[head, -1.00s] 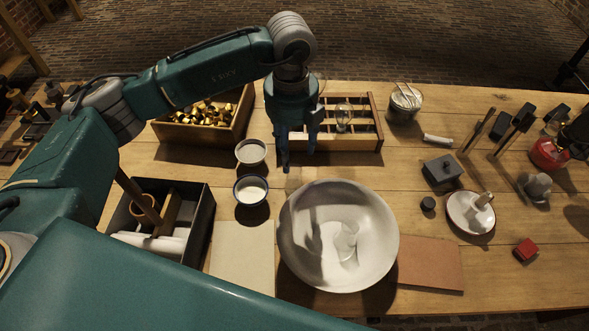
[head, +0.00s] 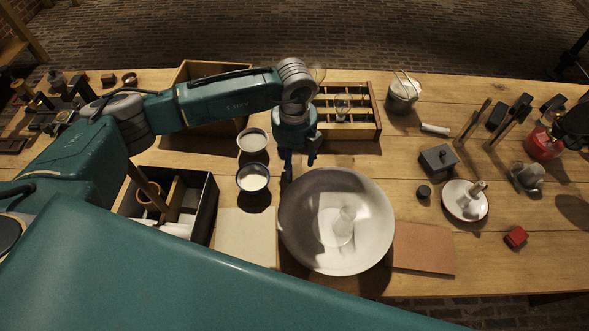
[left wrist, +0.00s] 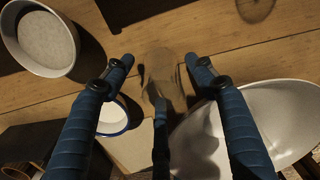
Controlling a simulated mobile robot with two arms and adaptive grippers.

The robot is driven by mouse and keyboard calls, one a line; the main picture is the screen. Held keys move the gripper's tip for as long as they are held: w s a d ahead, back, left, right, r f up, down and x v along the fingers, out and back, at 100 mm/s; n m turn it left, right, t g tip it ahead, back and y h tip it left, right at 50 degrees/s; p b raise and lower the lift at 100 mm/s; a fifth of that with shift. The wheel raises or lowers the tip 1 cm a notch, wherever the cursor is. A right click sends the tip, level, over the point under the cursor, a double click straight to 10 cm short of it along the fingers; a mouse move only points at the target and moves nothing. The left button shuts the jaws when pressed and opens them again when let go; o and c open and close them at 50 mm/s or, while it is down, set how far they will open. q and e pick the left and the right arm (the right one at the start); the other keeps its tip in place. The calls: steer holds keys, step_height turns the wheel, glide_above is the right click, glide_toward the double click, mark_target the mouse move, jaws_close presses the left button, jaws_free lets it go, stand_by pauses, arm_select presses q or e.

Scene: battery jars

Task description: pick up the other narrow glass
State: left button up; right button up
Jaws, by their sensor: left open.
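A clear narrow glass (left wrist: 158,75) shows faintly between the fingers of my left gripper (left wrist: 160,65) in the left wrist view. The fingers are apart, one on each side of it, with a third finger below. I cannot tell whether any touches it. In the head view my left gripper (head: 299,168) points down at the back left rim of the large white bowl (head: 375,225); the glass there is hard to make out.
Two small bowls, one upper (head: 251,140) and one lower (head: 252,178), stand close left of the gripper. A wooden rack (head: 376,115) holding a glass piece is behind. A dark divided box (head: 210,205) is at left. A tan board (head: 425,248) lies right of the bowl.

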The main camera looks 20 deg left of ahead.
arm_select(q)
steer(key=c, duration=1.2)
steer(key=shift+c, duration=1.1)
steer(key=shift+r, duration=0.1)
